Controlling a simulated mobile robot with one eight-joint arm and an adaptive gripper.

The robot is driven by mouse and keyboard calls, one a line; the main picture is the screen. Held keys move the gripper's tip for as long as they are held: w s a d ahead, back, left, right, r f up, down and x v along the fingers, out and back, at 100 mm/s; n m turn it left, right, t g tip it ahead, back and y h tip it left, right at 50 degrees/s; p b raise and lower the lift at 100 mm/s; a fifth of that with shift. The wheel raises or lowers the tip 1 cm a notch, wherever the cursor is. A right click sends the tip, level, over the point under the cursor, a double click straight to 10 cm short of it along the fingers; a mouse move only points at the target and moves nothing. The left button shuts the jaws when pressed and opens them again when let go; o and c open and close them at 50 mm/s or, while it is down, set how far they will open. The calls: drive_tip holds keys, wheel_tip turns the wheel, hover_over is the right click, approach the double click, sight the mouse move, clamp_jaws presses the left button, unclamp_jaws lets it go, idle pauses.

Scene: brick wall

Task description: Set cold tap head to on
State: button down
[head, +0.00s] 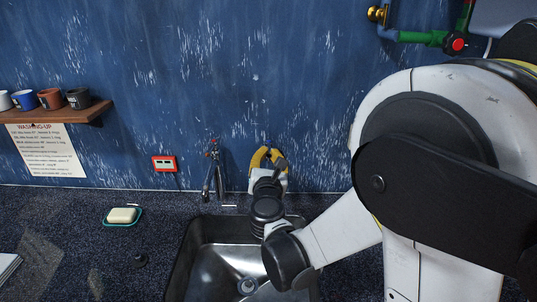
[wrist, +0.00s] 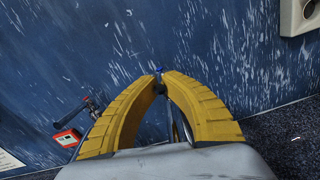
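The cold tap with its blue-marked head (wrist: 158,70) shows in the wrist view right at my fingertips, with its dark spout partly hidden behind the fingers. My gripper (wrist: 160,77) has yellow fingers arched together, their tips almost meeting by the tap head. I cannot tell whether the tips pinch the head or only touch it. In the head view my gripper (head: 266,155) is behind the sink's back edge, close to the blue wall, and hides the cold tap. The other tap, marked red (head: 212,168), stands to the left; it also shows in the wrist view (wrist: 90,103).
The steel sink (head: 190,262) lies below my arm. A red-framed socket (head: 164,164) is on the wall to the left. Soap on a teal dish (head: 122,216) sits on the dark counter. A shelf (head: 93,112) holds several mugs. Green pipework (head: 415,37) is at upper right.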

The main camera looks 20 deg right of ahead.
drive_tip(key=w+d+n+g+y+b, duration=0.1)
drive_tip(key=w+d+n+g+y, duration=0.1)
drive_tip(key=d+n+g+y, duration=0.2)
drive_tip(key=shift+d+n+y, duration=1.65)
drive_tip(key=shift+n+y, duration=2.35)
drive_tip(key=shift+y, duration=2.8)
drive_tip(key=shift+g, duration=0.3)
drive_tip(key=c, duration=1.5)
unclamp_jaws()
drive_tip(key=v, duration=1.2)
